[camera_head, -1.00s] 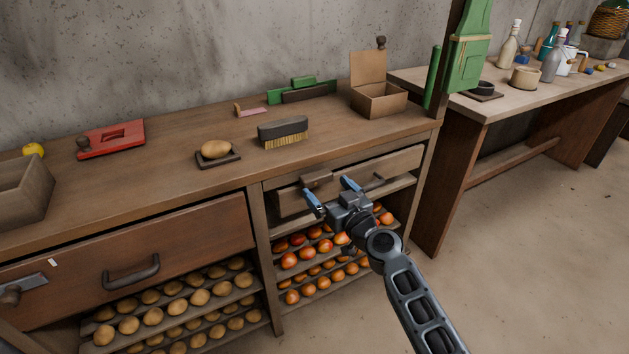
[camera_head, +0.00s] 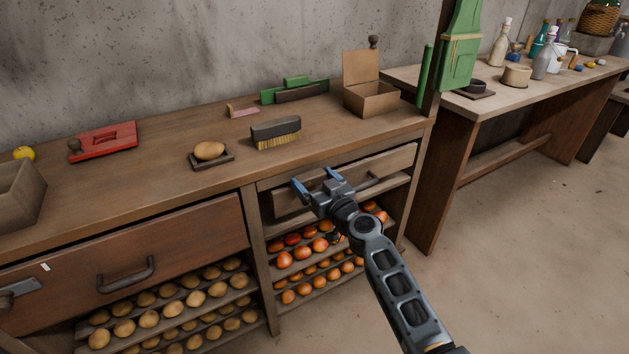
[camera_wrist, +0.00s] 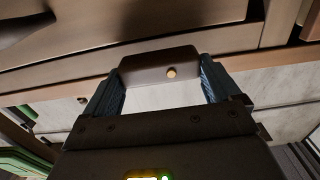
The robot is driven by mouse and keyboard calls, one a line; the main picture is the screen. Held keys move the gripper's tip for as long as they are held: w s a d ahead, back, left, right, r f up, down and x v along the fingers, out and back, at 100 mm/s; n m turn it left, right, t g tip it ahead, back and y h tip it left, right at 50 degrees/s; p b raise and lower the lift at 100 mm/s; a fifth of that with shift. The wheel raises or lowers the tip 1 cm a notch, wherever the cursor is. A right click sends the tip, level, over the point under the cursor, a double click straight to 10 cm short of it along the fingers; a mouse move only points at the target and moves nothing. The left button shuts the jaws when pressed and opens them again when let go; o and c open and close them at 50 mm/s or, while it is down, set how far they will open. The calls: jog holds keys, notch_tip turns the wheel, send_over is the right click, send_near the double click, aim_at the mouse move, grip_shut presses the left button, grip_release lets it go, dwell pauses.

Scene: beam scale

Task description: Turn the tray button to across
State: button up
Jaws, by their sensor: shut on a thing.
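The tray button is a small dark brown block with a round light pin in its face. In the wrist view the button (camera_wrist: 150,67) sits between my two blue fingertips, which touch its two ends. Its long side runs nearly level across that view, close against a wooden front. In the head view my gripper (camera_head: 317,181) is at the left part of the small tray front (camera_head: 390,165) under the worktop, and my fingers mostly hide the button there. My gripper is shut on the button.
A dark handle (camera_head: 369,181) is on the tray front, right of my gripper. Shelves of tomatoes (camera_head: 290,258) lie just below. A brush (camera_head: 276,133), a potato on a small stand (camera_head: 210,152) and an open box (camera_head: 371,98) stand on the worktop above. Open floor is at right.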

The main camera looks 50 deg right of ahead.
jog(key=shift+c, duration=1)
jog(key=m, duration=0.1)
jog(key=m+b, duration=0.1)
jog(key=m, duration=0.1)
jog(key=shift+d+f+m+b, duration=0.1)
jog(key=shift+f+m+b, duration=0.15)
jog(key=shift+m+b, duration=0.15)
jog(key=m, duration=0.2)
jog(key=m+b, duration=0.1)
jog(key=m, duration=0.1)
jog(key=shift+f+m, duration=0.2)
jog(key=shift+m, duration=0.1)
jog(key=m, duration=0.4)
jog(key=shift+w+f, duration=0.1)
jog(key=shift+f, duration=0.1)
jog(key=shift+a+f+m, duration=0.1)
jog(key=shift+a+m, duration=0.1)
jog(key=shift+m, duration=1.2)
jog(key=shift+a+f+m, duration=0.1)
jog(key=shift+a+m, duration=0.05)
jog(key=shift+m, duration=1.25)
jog(key=o, duration=0.8)
jog(key=shift+w, duration=0.1)
jog(key=shift+c, duration=0.2)
